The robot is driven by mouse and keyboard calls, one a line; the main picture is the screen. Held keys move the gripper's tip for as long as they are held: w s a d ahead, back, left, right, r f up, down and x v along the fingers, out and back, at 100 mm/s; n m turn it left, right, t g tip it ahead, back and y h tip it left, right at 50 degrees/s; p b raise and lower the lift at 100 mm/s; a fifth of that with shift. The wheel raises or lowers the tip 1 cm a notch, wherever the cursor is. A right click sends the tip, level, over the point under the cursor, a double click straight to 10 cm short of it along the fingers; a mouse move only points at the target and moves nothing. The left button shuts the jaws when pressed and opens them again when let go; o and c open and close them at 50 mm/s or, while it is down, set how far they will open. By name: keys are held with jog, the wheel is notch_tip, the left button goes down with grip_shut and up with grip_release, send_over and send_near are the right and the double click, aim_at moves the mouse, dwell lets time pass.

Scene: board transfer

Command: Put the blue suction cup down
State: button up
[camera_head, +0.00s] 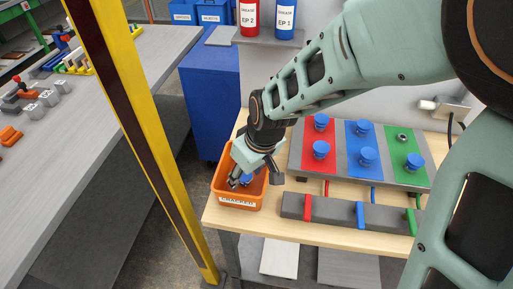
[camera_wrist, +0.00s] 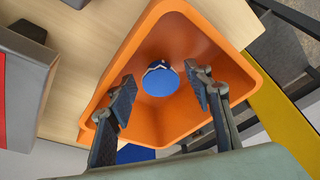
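The blue suction cup (camera_wrist: 161,80) is inside the orange bin (camera_wrist: 108,62), below my gripper. In the wrist view it shows as a blue disc between the two fingers, with a gap on each side. My gripper (camera_wrist: 160,80) is open, with its black fingers apart and pointing down into the bin. In the head view my gripper (camera_head: 240,182) is over the orange bin (camera_head: 237,200) at the left end of the wooden table, and a bit of the blue cup (camera_head: 247,178) shows beside the fingers.
Right of the bin stands a grey board with red, blue and green panels (camera_head: 389,136). Several blue cups (camera_head: 321,149) stand on it; one green-panel spot (camera_head: 402,138) has no blue cup. A yellow post (camera_head: 150,130) rises left of the bin.

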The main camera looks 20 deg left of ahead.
jog(key=shift+r+p, duration=0.25)
jog(key=shift+p, duration=0.05)
jog(key=p+v, duration=0.8)
jog(key=v, duration=0.3)
jog(key=shift+r+p, duration=0.3)
jog(key=shift+r, duration=0.1)
jog(key=shift+d, duration=0.1)
